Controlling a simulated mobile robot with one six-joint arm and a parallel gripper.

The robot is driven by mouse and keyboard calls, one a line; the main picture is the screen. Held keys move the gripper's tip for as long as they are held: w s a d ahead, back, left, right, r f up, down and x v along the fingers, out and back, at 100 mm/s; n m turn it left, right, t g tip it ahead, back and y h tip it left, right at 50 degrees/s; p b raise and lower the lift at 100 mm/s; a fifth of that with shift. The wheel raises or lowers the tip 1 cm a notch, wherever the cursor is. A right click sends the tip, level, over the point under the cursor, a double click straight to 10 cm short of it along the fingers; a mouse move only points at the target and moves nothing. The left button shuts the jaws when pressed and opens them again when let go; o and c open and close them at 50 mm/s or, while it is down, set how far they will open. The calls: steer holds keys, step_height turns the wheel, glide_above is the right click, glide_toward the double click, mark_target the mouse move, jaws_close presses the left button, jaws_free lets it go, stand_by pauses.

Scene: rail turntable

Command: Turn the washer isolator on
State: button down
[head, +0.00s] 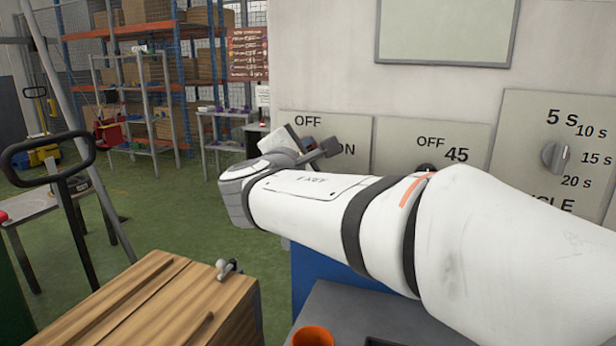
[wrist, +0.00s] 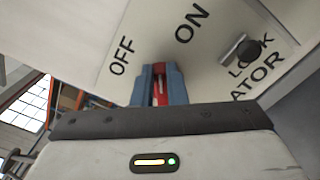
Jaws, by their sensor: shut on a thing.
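The isolator panel is a pale plate with OFF and ON lettering (wrist: 150,40); in the head view it stands on the wall (head: 345,127), partly hidden by my gripper. A red handle (wrist: 160,84) sits on it below the OFF and ON words in the wrist view. My gripper (wrist: 159,80) has its blue fingers shut around this handle. In the head view my gripper (head: 325,150) reaches the panel's face, and the handle is hidden there. Whether the handle points at OFF or ON I cannot tell.
A small lock knob (wrist: 242,50) sits beside the word LOCK on the same panel. To the right are a panel marked OFF and 45 (head: 455,140) and a timer panel with a grey dial (head: 553,156). A wooden block-topped bench (head: 170,300) stands front left. Green floor is open behind it.

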steer(key=m+b, duration=0.2)
steer(key=b, duration=0.1)
steer(key=f+m+b, duration=0.1)
steer(key=m+b, duration=0.1)
steer(key=b, duration=0.2)
steer(key=f+m+b, duration=0.1)
steer(key=m+b, duration=0.2)
steer(key=shift+s+d+b, duration=0.1)
steer(key=shift+d+b, duration=0.15)
steer(key=shift+b, duration=0.1)
steer(key=shift+r, duration=0.1)
steer(key=c, duration=1.5)
jaws_free()
steer(key=shift+r, duration=0.1)
steer(key=shift+o, duration=0.2)
steer(key=shift+s, duration=0.1)
steer(key=p+v, duration=0.1)
steer(key=v, duration=0.6)
steer(key=shift+s+a, duration=0.15)
steer(key=shift+s, duration=0.15)
